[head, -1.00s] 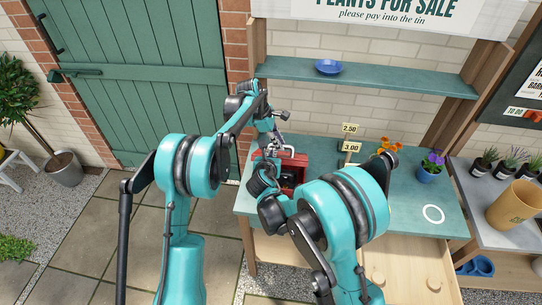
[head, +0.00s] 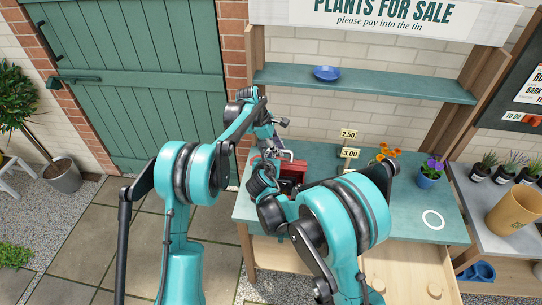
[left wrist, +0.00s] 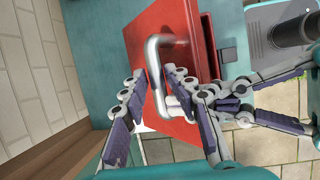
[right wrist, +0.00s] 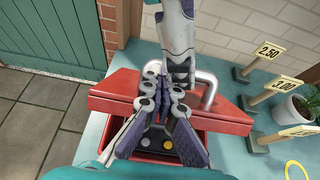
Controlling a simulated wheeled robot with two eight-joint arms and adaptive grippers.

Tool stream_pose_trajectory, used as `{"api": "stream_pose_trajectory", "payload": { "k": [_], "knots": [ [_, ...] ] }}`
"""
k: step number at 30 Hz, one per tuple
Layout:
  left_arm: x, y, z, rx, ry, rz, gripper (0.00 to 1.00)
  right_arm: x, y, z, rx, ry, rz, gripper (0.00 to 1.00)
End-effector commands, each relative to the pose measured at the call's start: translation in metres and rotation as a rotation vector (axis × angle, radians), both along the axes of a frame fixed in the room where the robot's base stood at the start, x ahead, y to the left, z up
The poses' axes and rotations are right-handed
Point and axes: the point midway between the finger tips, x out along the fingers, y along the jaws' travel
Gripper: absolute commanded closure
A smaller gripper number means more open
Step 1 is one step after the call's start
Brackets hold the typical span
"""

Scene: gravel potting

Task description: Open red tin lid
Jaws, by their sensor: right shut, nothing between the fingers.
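The red tin (head: 292,172) stands at the left of the green bench. Its red lid (right wrist: 120,92) is tilted up, with a silver handle (right wrist: 208,88); the handle also shows in the left wrist view (left wrist: 154,62). Below the lid's front edge the tin's dark inside shows with a few coins (right wrist: 167,145). My right gripper (right wrist: 161,78) is shut and empty, in front of the lid's front edge. Whether it touches the lid is hidden.
Price signs (head: 349,153) and potted flowers (head: 430,172) stand right of the tin. A white ring (head: 433,219) marks the bench. A blue dish (head: 327,73) sits on the shelf (head: 380,83) above. My two arms are close together at the tin.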

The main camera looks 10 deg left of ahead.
Motion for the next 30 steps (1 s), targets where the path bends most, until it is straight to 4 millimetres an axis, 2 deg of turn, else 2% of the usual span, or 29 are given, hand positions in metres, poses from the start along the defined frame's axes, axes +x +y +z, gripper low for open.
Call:
{"api": "stream_pose_trajectory", "payload": {
  "k": [1,5,15,23,26,30],
  "knots": [
    [-0.001,0.006,0.000,0.007,0.003,0.003,0.64,0.002,-0.006,-0.002,-0.003,0.003,-0.012,1.00],
    [-0.001,0.008,0.005,0.007,0.004,0.005,0.64,0.002,-0.007,-0.002,-0.003,0.005,-0.014,1.00],
    [-0.006,0.025,0.052,0.006,0.001,0.005,0.64,0.002,-0.007,-0.002,-0.003,0.006,-0.016,1.00],
    [-0.009,0.031,0.075,0.003,-0.005,-0.003,0.64,0.001,-0.004,-0.002,-0.002,0.004,-0.009,1.00],
    [-0.015,0.037,0.087,0.010,-0.024,-0.027,0.64,0.001,-0.003,-0.001,-0.001,0.004,-0.008,1.00],
    [-0.038,0.051,0.115,0.037,-0.091,-0.115,0.64,0.000,-0.003,-0.001,0.000,0.004,-0.007,1.00]
  ]
}}
